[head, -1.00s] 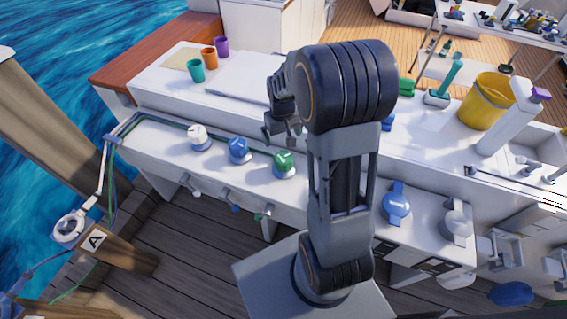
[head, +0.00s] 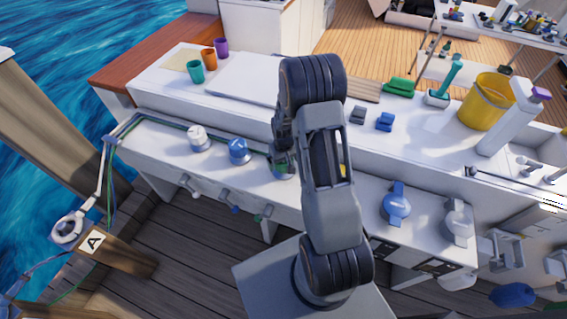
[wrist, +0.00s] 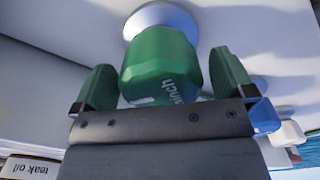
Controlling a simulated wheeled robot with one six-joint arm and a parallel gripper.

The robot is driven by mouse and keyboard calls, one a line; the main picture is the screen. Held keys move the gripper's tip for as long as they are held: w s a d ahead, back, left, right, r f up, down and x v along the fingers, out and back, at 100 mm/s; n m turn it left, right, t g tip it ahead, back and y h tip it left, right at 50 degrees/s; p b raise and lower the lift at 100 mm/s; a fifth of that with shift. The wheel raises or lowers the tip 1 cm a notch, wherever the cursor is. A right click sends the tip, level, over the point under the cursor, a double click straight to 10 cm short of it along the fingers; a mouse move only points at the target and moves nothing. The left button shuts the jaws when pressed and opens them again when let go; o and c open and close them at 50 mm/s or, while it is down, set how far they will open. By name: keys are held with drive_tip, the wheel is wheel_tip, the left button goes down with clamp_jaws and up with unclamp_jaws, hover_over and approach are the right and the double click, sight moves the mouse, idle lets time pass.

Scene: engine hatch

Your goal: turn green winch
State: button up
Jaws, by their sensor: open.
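The green winch (wrist: 160,65) fills the middle of the wrist view, with a white round base behind it and the word "winch" on its side. My gripper (wrist: 165,85) is open, with one green-padded finger on each side of the winch. A gap shows between the winch and each finger. In the head view the green winch (head: 282,174) is mostly hidden behind my gripper (head: 283,162), at the front ledge of the white counter.
A blue winch (head: 238,151) and a white winch (head: 199,138) stand to the left on the same ledge. Blue and grey valves (head: 397,205) are to the right of my arm. Cups, a yellow bucket (head: 487,101) and brushes stand further back.

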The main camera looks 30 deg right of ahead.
drive_tip(key=shift+f, duration=0.55)
drive_tip(key=c, duration=0.9)
